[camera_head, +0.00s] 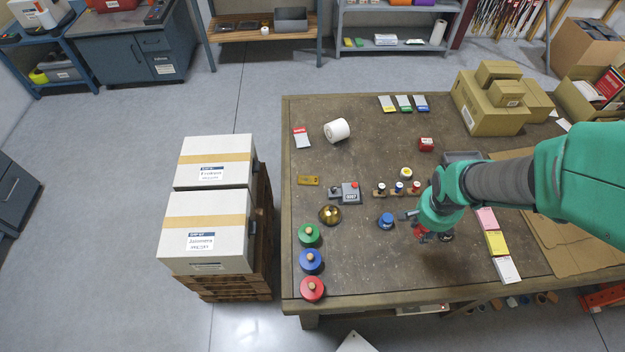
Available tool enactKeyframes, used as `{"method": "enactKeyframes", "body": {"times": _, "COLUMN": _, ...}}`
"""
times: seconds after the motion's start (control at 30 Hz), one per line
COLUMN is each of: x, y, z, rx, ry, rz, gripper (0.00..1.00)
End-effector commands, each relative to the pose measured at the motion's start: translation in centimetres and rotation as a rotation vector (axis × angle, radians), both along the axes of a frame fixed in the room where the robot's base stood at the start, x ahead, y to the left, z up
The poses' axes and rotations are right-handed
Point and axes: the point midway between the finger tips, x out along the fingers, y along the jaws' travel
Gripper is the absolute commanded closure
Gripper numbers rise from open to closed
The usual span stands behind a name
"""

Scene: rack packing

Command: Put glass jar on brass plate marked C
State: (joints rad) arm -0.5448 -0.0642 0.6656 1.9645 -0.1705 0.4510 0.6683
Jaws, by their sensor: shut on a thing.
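My gripper (432,232), at the end of the green and grey arm, is low over the right-middle of the table. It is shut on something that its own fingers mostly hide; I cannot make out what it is. A small flat brass-coloured plate (308,181) lies on the left part of the table, well to the left of my gripper. Its marking is too small to read, and its top looks bare. No glass jar can be clearly made out.
Between gripper and plate stand a blue-topped item (387,221), a small holder with several capped pieces (397,190), a grey device (350,193) and a brass dome (330,215). Green, blue and red knobbed discs (312,289) line the left edge. Cardboard boxes (490,105) stand back right.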

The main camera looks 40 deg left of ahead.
Motion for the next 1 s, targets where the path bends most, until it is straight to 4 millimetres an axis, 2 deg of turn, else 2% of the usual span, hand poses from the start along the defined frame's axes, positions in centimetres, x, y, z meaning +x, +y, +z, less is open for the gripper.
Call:
{"method": "enactKeyframes", "body": {"times": 0.03, "x": 0.0, "y": 0.0, "z": 0.7, "rx": 0.001, "ry": -0.002, "rz": 0.000, "gripper": 0.94}}
{"method": "enactKeyframes", "body": {"times": 0.27, "x": 1.0, "y": 2.4, "z": 0.6, "rx": -0.001, "ry": 0.000, "rz": 0.025, "gripper": 0.94}}
{"method": "enactKeyframes", "body": {"times": 0.57, "x": 2.3, "y": 6.5, "z": 1.0, "rx": -0.002, "ry": -0.001, "rz": 0.065, "gripper": 0.94}}
{"method": "enactKeyframes", "body": {"times": 0.67, "x": 2.9, "y": 8.6, "z": 1.1, "rx": -0.003, "ry": 0.000, "rz": 0.086, "gripper": 0.94}}
{"method": "enactKeyframes", "body": {"times": 1.0, "x": 4.4, "y": 19.1, "z": 1.4, "rx": -0.004, "ry": 0.000, "rz": 0.180, "gripper": 0.94}}
